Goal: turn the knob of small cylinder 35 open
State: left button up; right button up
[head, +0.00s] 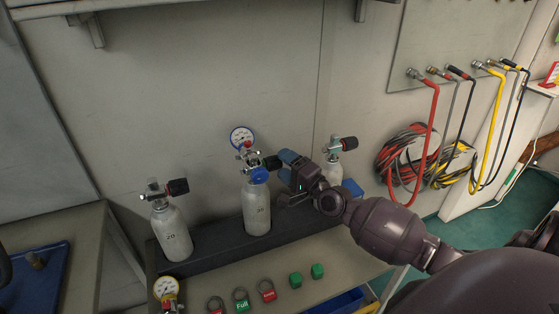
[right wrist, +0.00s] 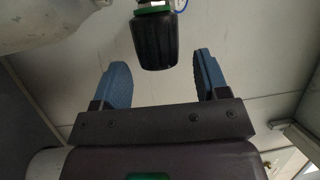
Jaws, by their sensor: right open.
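The middle small cylinder (head: 257,213), whose blurred label seems to read 35, stands upright in a dark rack (head: 209,243). A blue-rimmed gauge (head: 242,137) and a regulator with a blue cap (head: 260,175) sit on its valve. Its black knob (head: 272,162) points right, toward my right gripper (head: 284,178). The gripper is open, with blue finger pads. In the right wrist view the black knob (right wrist: 155,42) is between and just beyond the fingertips, with a gap on both sides; a green ring shows at its base. My left gripper is not in view.
Cylinder 20 (head: 173,236) stands at the rack's left end. A third cylinder (head: 333,172), partly hidden by my right gripper, stands at the right. Tags (head: 241,303), green blocks (head: 317,270) and another gauge (head: 166,287) are in front. Coiled hoses (head: 405,155) hang at right.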

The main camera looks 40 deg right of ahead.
jog(key=shift+w+a+r, duration=0.1)
jog(key=shift+w, duration=0.55)
jog(key=shift+w+a+r, duration=0.1)
jog(key=shift+w, duration=0.5)
